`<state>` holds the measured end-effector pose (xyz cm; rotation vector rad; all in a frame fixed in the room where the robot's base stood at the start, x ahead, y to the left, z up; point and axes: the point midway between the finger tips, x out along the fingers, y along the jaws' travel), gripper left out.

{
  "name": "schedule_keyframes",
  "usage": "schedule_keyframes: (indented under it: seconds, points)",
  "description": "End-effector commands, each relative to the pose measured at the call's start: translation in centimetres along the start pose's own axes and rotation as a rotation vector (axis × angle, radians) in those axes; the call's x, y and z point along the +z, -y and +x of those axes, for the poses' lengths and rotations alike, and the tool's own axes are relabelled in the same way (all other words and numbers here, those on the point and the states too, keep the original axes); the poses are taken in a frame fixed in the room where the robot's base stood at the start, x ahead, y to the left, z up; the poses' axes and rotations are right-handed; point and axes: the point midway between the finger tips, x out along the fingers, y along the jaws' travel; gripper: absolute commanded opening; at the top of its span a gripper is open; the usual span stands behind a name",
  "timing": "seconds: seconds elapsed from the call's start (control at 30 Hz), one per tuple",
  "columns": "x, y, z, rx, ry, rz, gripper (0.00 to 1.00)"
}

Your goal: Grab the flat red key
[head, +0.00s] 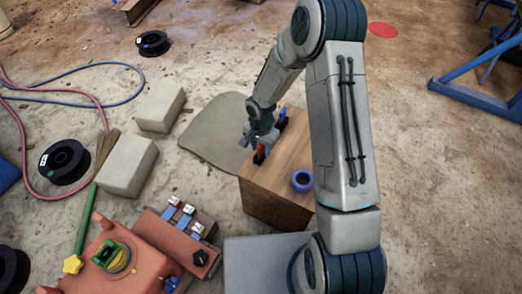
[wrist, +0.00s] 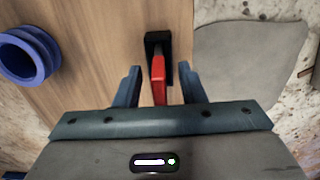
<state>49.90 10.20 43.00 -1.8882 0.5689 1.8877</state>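The flat red key (wrist: 158,78) stands in a black holder (wrist: 157,42) on the wooden box top in the wrist view. The key also shows as a small red patch (head: 261,147) in the head view, beside my gripper. My gripper (wrist: 160,84) is open, with one finger on each side of the key and a gap on both sides. The lower end of the key is hidden behind my gripper's body. My gripper (head: 261,143) is over the wooden box in the head view.
The wooden box (head: 274,197) also carries a blue ring (head: 302,181). A second dark holder with a blue item (head: 282,116) stands near its far edge. An orange machine panel (head: 150,250) with switches is at the lower left. Grey blocks (head: 128,163) lie left.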

Motion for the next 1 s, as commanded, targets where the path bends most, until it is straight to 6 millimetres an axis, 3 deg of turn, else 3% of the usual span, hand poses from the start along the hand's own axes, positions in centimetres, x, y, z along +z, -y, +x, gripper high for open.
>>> schedule_keyframes:
  seconds: [0.07, 0.2, 0.67, 0.93, 1.0]
  points:
    - [0.0, 0.0, 0.0, 0.0, 0.0, 0.0, 0.36]
    - [0.0, 0.0, -0.1, 0.0, 0.0, 0.0, 0.0]
    - [0.0, 0.0, -0.8, 0.0, -0.001, -0.001, 0.0]
    - [-0.1, 0.0, -5.0, -0.001, -0.003, 0.0, 0.0]
    - [-0.4, -1.9, -5.6, 0.001, -0.002, 0.005, 0.0]
